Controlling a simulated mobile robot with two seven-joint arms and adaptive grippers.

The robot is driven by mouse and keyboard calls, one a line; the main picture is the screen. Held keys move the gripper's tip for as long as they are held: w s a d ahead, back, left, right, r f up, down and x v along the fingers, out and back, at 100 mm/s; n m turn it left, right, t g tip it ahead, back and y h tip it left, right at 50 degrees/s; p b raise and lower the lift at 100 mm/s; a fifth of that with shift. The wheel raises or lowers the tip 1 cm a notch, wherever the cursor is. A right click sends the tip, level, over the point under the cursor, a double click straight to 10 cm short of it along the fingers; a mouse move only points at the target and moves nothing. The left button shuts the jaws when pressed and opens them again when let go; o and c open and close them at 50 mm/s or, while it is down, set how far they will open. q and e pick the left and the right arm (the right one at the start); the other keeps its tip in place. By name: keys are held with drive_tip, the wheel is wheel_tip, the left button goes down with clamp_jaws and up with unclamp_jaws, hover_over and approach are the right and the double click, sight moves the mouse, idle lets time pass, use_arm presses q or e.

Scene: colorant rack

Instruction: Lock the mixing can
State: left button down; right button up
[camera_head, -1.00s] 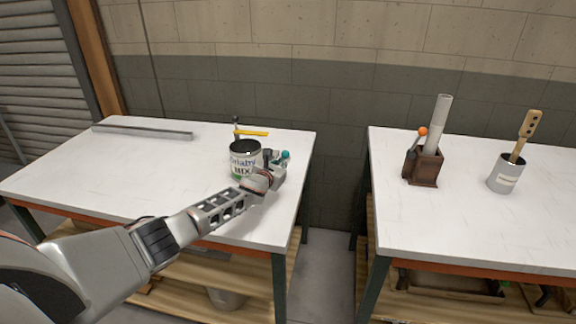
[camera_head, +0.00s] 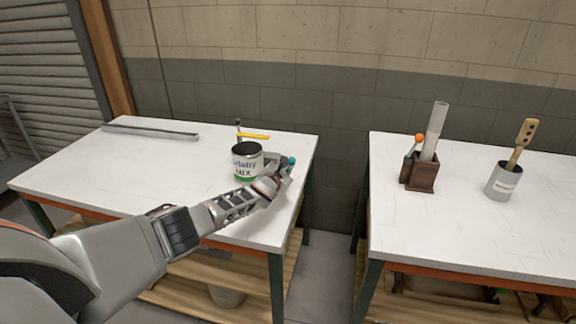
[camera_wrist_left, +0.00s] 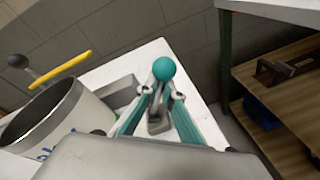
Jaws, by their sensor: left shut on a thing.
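The mixing can (camera_head: 246,164) stands upright at the right part of the left table, open at the top, with a white and green label; it shows at the left of the left wrist view (camera_wrist_left: 42,122). Just right of it is a lever with a teal ball knob (camera_head: 291,160). My left gripper (camera_head: 280,172) is at this lever. In the left wrist view its fingertips (camera_wrist_left: 160,91) are closed on the lever just below the teal knob (camera_wrist_left: 162,68). A yellow bar (camera_head: 253,136) and a dark knob (camera_head: 238,122) stand behind the can. My right gripper is out of view.
The left table (camera_head: 120,170) is mostly clear, with a grey metal bar (camera_head: 150,131) at the back. Across a gap, the right table (camera_head: 460,225) holds a brown box (camera_head: 421,173) with a tube and orange-knobbed tool, and a grey cup (camera_head: 502,183) with a wooden-handled tool.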

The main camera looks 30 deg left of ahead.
use_arm(q)
drive_tip(key=shift+w+r, duration=0.1)
drive_tip(key=shift+r, duration=0.05)
drive_tip(key=c, duration=2.2)
unclamp_jaws()
drive_tip(key=shift+s, duration=0.2)
drive_tip(key=shift+v, duration=5.85)
drive_tip(key=shift+d, duration=0.1)
